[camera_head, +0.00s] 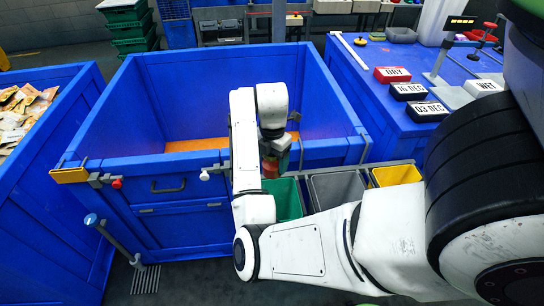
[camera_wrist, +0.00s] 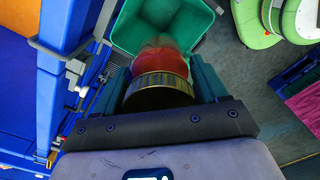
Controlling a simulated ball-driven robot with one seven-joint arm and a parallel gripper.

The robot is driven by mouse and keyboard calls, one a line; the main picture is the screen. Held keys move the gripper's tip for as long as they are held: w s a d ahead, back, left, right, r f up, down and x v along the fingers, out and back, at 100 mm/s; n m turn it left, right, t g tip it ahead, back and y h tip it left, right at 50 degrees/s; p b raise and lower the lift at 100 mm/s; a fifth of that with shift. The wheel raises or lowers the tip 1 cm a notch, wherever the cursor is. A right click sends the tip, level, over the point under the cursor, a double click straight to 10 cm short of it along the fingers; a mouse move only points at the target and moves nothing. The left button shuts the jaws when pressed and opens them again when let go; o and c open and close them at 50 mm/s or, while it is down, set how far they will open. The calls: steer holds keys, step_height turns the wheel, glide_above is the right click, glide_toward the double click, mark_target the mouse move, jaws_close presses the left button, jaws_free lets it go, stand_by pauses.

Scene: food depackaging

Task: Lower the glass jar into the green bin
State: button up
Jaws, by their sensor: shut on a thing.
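The glass jar (camera_wrist: 160,62) has red contents and a ribbed gold lid. In the wrist view it sits between the two fingers of my gripper (camera_wrist: 162,88), which is shut on it. In the head view my gripper (camera_head: 280,148) points down, with a small reddish part of the jar (camera_head: 269,167) showing below it. The green bin (camera_head: 288,201) is directly below the gripper there. In the wrist view the open green bin (camera_wrist: 200,18) lies beyond the jar, which appears over its opening. The jar's lower end is blurred, and its height above the rim is unclear.
A grey bin (camera_head: 338,187) and a yellow bin (camera_head: 397,175) stand to the right of the green bin. A large blue container (camera_head: 190,200) is close behind and left. A blue table (camera_head: 370,85) with labelled blocks stands at the right.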

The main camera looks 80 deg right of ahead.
step_height(320, 180, down, 8)
steer(key=b, duration=0.3)
steer(key=shift+r, duration=0.15)
step_height(320, 180, down, 2)
steer(key=b, duration=0.2)
steer(key=shift+b, duration=0.35)
